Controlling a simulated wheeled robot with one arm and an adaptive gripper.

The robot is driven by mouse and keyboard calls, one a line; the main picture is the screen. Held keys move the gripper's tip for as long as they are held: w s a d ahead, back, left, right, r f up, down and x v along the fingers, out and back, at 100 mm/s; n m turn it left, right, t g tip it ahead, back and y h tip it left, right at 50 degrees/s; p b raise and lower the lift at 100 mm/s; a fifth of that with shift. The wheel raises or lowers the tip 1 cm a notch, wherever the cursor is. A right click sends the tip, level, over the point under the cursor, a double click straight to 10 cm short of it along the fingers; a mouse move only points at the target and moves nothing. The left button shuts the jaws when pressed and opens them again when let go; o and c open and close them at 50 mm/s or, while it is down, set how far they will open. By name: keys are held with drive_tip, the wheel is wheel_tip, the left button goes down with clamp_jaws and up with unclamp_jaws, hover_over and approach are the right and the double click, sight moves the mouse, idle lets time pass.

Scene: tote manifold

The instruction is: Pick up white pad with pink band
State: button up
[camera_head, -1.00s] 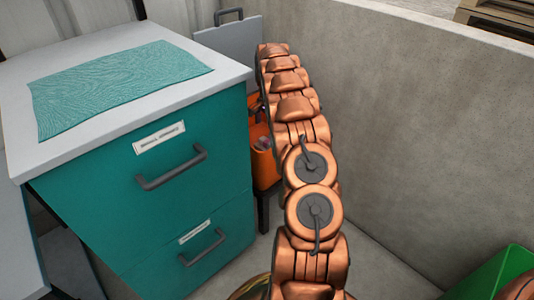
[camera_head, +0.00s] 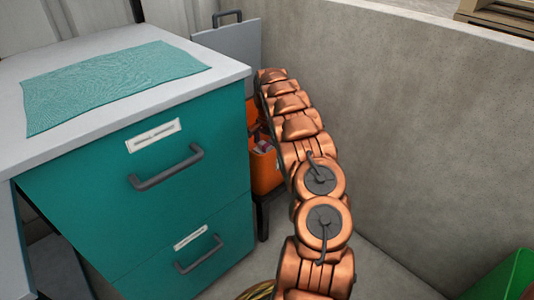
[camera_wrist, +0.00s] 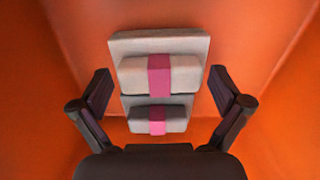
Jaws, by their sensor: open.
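In the wrist view, a whitish-grey pad with a pink band (camera_wrist: 187,76) lies inside an orange tote (camera_wrist: 50,35). A second, smaller whitish block with a pink band (camera_wrist: 174,120) shows just below it, closer to my gripper. I cannot tell whether they are separate pads. My gripper (camera_wrist: 160,76) is open, with one finger to the left and one to the right of the pads, apart from them. In the head view, the orange tote (camera_head: 265,172) stands behind my arm, with something pinkish inside. My gripper is hidden there.
A teal drawer cabinet (camera_head: 130,215) with a white top and a teal mat (camera_head: 115,80) stands left of the tote. A grey panel with a handle (camera_head: 230,50) is behind. A concrete wall (camera_head: 430,140) bounds the right. A green bin (camera_head: 505,280) is lower right.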

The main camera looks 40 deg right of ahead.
sight(267, 145)
drive_tip(key=shift+c, duration=0.4)
drive_tip(key=c, duration=0.9)
wheel_tip(267, 145, up, 10)
drive_tip(key=p, duration=0.3)
